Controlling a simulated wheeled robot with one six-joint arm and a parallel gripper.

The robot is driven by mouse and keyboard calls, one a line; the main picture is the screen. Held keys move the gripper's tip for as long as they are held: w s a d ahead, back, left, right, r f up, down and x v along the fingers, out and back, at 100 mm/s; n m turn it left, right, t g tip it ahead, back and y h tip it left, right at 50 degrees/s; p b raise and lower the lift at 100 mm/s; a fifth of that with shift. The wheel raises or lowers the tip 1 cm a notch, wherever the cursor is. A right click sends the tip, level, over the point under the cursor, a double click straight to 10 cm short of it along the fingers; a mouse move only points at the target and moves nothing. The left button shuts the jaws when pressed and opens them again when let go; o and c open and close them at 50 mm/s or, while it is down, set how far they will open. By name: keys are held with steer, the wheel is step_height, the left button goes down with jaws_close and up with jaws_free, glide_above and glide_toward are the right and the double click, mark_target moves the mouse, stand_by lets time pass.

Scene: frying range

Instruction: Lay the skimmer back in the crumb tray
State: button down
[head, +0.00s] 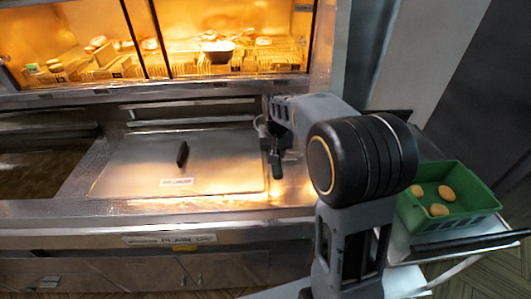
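My gripper (273,150) hangs fingers-down at the right edge of the metal lid, partly hidden behind my own arm. A small dark piece shows at its lower end; I cannot tell whether this is a fingertip or part of a held handle. Whether the gripper is open or shut is unclear. I cannot make out the skimmer. No crumb tray can be clearly identified; my arm covers part of the counter's right side.
A flat metal lid (225,155) with an upright black handle (182,154) covers the middle of the range. A dark open vat (35,172) lies left. A green crate (455,222) with brown pieces stands right. A lit food cabinet (130,91) is behind.

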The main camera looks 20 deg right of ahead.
steer(key=s+d+f+b, duration=0.1)
steer(key=s+d, duration=0.1)
steer(key=d, duration=0.6)
step_height(320, 180, down, 6)
steer(key=b, duration=0.4)
steer(key=shift+w+a+f+b, duration=0.2)
steer(key=shift+w+b, duration=0.05)
steer(key=shift+b, duration=0.05)
steer(key=c, duration=0.6)
jaws_free()
steer(key=shift+c, duration=0.2)
